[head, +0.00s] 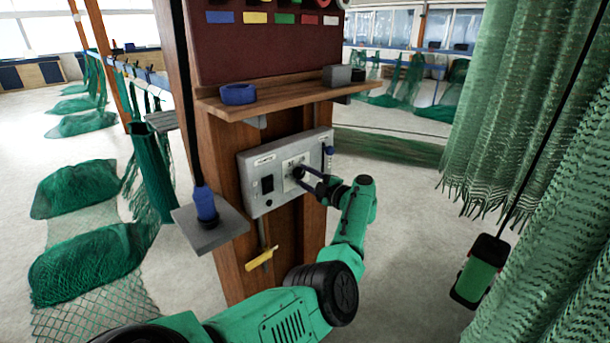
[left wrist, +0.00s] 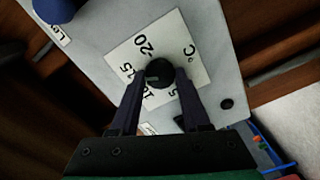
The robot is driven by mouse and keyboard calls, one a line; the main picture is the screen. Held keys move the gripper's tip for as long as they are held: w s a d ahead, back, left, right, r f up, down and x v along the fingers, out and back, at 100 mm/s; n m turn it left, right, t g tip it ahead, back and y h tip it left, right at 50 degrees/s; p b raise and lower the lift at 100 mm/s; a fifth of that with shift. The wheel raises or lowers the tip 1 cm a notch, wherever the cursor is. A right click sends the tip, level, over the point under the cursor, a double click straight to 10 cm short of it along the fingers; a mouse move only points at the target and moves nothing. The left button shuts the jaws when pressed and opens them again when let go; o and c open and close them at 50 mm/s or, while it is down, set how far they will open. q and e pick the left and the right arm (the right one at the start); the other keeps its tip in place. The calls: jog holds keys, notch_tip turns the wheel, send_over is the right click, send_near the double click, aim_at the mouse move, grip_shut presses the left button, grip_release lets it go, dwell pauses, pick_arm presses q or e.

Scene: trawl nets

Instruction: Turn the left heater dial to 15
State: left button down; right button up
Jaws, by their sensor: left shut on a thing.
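The left heater dial (left wrist: 161,70) is a round black knob on a white scale plate (left wrist: 197,62) with 20, 15, 10, 5 and °C. In the left wrist view a light mark on the dial points left, roughly towards 15; I cannot tell if it lines up exactly. My left gripper (left wrist: 158,82) is shut on the dial, one finger on each side. In the head view the gripper (head: 303,178) reaches the grey control box (head: 250,160) on the wooden post, and its fingers partly hide the dial. My right gripper is not in view.
A wooden shelf (head: 290,95) with a blue roll (head: 238,94) juts out above the box. A grey ledge (head: 210,236) with a blue-handled tool (head: 205,205) stands at left. A yellow-handled tool (head: 262,258) hangs below. Green nets (head: 540,110) hang at right.

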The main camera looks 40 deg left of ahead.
pick_arm(q)
jog(key=shift+m, duration=0.5)
jog(key=shift+c, duration=1.8)
grip_release()
jog(key=s+d, duration=0.1)
jog(key=d, duration=1.3)
jog(key=shift+d+b, duration=0.25)
jog(key=shift+b, duration=0.1)
jog(key=shift+s, duration=0.1)
